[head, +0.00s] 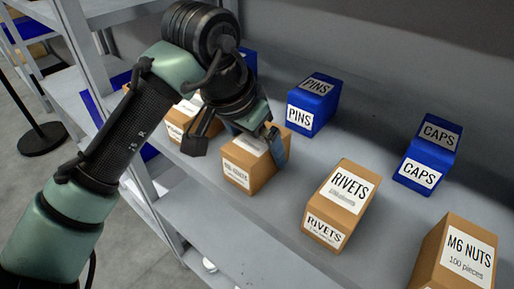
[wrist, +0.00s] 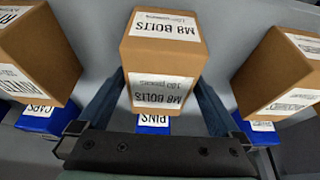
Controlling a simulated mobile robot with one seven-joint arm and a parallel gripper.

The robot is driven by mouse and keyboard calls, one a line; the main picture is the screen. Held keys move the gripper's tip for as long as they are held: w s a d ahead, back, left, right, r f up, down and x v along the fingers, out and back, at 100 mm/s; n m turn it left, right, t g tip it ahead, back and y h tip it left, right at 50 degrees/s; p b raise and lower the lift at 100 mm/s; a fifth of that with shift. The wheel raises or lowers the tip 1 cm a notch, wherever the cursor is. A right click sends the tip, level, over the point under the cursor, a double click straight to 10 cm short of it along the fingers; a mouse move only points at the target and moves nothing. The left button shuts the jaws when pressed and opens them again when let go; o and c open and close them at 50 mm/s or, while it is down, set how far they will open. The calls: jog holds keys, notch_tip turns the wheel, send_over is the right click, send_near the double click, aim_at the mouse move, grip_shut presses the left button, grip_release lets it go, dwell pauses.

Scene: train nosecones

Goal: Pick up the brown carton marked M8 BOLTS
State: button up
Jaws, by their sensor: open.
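The brown carton marked M8 BOLTS (wrist: 127,61) stands on the shelf, its white labels upside down in the wrist view. In the head view the carton (head: 257,180) is partly covered by my gripper (head: 256,147). My gripper is open around the carton. In the wrist view my gripper (wrist: 158,88) has one blue-grey finger along each side of the carton, with a narrow gap apparent on both sides. In the head view one finger shows at the carton's right side; the other is mostly hidden behind the wrist and carton.
A RIVETS carton (head: 352,190) and an M6 NUTS carton (head: 440,268) stand to the right. Another brown carton (head: 176,133) is close on the left. Blue PINS (head: 322,96) and CAPS (head: 437,140) boxes stand behind. A grey shelf upright (head: 92,60) rises at left.

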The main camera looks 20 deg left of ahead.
jog(key=shift+x, duration=1.35)
jog(key=shift+f, duration=0.2)
jog(key=shift+c, duration=0.3)
grip_shut()
